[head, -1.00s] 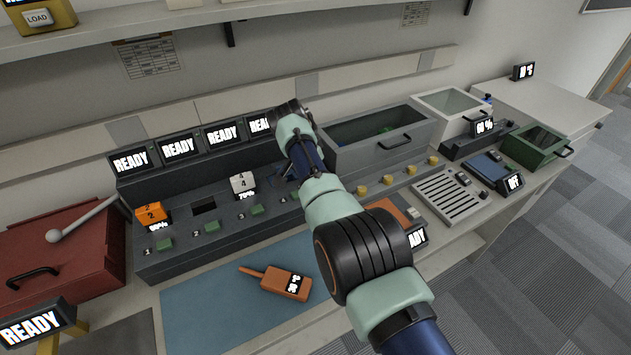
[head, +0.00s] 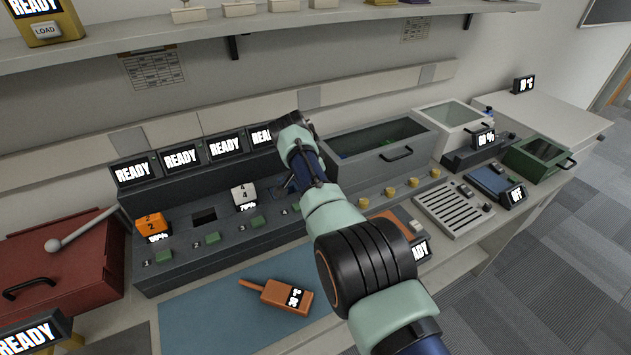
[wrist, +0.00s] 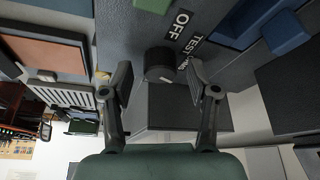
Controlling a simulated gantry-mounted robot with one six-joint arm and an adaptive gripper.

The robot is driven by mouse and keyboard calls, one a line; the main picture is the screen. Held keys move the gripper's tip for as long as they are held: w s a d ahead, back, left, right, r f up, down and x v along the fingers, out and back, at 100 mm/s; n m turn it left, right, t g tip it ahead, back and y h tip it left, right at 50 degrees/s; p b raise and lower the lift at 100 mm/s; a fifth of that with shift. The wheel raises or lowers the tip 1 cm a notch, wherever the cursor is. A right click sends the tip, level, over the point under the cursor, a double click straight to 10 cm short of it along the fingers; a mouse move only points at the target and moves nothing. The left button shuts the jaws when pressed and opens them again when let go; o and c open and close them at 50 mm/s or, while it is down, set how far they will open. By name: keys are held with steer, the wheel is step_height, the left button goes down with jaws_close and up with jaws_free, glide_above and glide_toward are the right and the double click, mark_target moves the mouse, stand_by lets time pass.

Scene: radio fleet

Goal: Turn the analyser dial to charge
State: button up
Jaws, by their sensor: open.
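The analyser dial (wrist: 160,64) is a dark round knob with a small white mark on its lower edge in the wrist view. An "OFF" label (wrist: 181,19) and a "TEST" label (wrist: 190,46) sit beside it; a further label is partly covered by a finger. My gripper (wrist: 158,84) is open, with one finger on each side of the dial; I cannot tell whether either touches it. In the head view my arm hides the dial, and the gripper shows only partly, beside the charger bank (head: 180,273).
An orange radio (head: 287,298) lies on a blue mat (head: 215,312). An orange battery (head: 150,223) and a white battery (head: 243,195) stand in the charger bank. A grey lidded bin (head: 350,168) stands behind my arm. A red box (head: 70,265) is at the left.

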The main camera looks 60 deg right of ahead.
steer(key=v, duration=1.2)
steer(key=shift+f, duration=0.1)
steer(key=s+d+f+n+t+y+p, duration=0.2)
steer(key=n+t+p, duration=0.1)
steer(key=n+p, duration=0.6)
steer(key=s+d+f+n+t+y+p, duration=0.1)
steer(key=s+d+f+n+t+p, duration=0.15)
steer(key=n+p, duration=0.6)
steer(key=shift+n, duration=0.25)
steer(key=b+x, duration=0.1)
steer(key=x, duration=0.1)
steer(key=b+x, duration=0.2)
steer(key=x, duration=0.1)
steer(key=b+x, duration=0.2)
steer(key=shift+w+a+f, duration=0.1)
steer(key=shift+a+f, duration=0.05)
steer(key=shift+a, duration=0.1)
